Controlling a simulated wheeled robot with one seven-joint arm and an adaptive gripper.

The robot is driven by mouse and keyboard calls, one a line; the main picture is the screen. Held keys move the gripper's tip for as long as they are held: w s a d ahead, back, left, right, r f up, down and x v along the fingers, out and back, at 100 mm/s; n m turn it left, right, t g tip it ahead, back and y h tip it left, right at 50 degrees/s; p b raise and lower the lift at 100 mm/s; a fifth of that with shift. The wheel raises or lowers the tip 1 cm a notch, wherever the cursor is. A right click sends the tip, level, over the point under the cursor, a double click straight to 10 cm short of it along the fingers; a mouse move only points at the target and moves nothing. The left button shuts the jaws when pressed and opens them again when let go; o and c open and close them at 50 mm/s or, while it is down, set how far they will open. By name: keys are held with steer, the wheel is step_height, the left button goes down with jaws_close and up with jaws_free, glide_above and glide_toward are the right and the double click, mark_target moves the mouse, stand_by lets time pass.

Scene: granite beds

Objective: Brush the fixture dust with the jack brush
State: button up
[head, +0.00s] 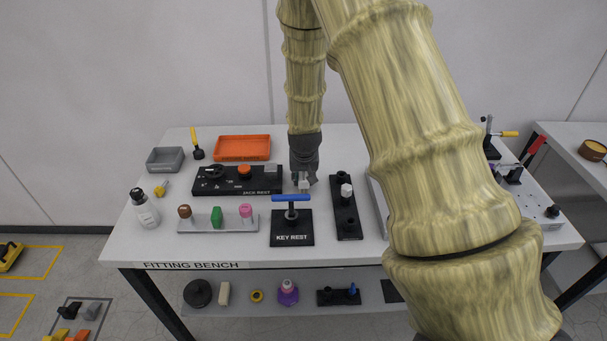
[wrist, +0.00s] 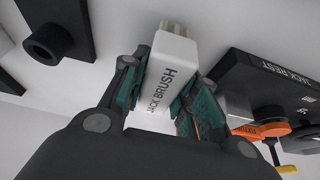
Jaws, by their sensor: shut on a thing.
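My gripper (head: 304,171) is shut on the jack brush (head: 304,184), a pale block held above the bench just right of the jack rest. In the wrist view the jack brush (wrist: 174,70) shows its "JACK BRUSH" label between the green pads of my gripper (wrist: 165,92), with short bristles at its far end. The black jack rest (head: 267,189) has an orange knob and small pale marks on top; it also shows in the wrist view (wrist: 262,72). I cannot make out fixture dust with certainty.
A black key rest (head: 292,238) with a blue T-handle stands in front of my gripper. A black plate with posts (head: 346,222) is to the right. An orange tray (head: 242,148) is behind the jack rest. A grey strip with knobs (head: 198,227) stands at front left.

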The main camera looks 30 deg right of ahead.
steer(key=shift+f, duration=0.5)
steer(key=o, duration=1)
steer(key=shift+r, duration=0.1)
steer(key=c, duration=1.1)
steer(key=shift+c, duration=0.5)
steer(key=shift+r+p, duration=2.85)
steer(key=shift+r, duration=1.05)
steer(key=shift+r, duration=0.1)
